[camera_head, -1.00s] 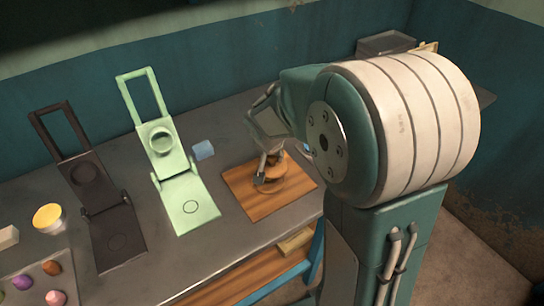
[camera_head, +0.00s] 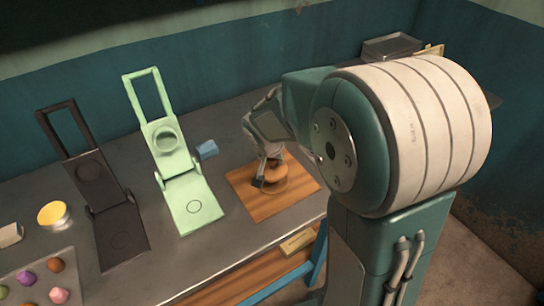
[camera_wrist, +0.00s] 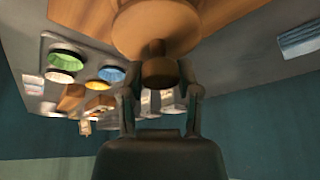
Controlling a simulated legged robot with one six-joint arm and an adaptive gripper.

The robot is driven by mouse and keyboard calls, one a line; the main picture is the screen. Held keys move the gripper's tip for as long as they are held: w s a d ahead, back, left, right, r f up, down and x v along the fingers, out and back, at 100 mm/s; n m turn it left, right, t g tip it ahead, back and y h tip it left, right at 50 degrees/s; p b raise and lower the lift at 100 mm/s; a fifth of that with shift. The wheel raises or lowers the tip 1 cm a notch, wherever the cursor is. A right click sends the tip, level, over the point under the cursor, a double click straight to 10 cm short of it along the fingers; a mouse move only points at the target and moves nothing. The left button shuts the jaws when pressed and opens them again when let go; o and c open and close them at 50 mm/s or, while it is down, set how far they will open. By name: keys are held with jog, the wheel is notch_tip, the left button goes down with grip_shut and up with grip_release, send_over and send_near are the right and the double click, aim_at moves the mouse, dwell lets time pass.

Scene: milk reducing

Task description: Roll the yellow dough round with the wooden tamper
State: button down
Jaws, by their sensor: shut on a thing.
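The wooden tamper (camera_head: 273,184) stands over the wooden board (camera_head: 243,190) in the head view. Its round wooden base (camera_wrist: 157,27) and knob fill the top middle of the wrist view. My gripper (camera_head: 264,172) is shut on the tamper's knob from above; in the wrist view my gripper (camera_wrist: 160,88) has a finger on each side of it. I cannot make out the yellow dough; the tamper and gripper hide part of the board.
Left of the board are a light green press (camera_head: 194,204), a dark press (camera_head: 120,236) and a blue block (camera_head: 207,149). Farther left are a yellow-topped container (camera_head: 53,214) and a tray (camera_head: 38,297) with colored balls. A metal tray (camera_head: 391,46) sits at the back right.

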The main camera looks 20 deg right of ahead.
jog(key=shift+s+d+f, duration=0.1)
jog(key=shift+s+d, duration=0.25)
jog(key=shift+s, duration=0.05)
jog(key=shift+d, duration=0.1)
jog(key=shift+w+d, duration=0.15)
jog(key=shift+w, duration=0.35)
jog(key=shift+r, duration=0.2)
jog(key=shift+w+r, duration=0.1)
jog(key=shift+r, duration=3.95)
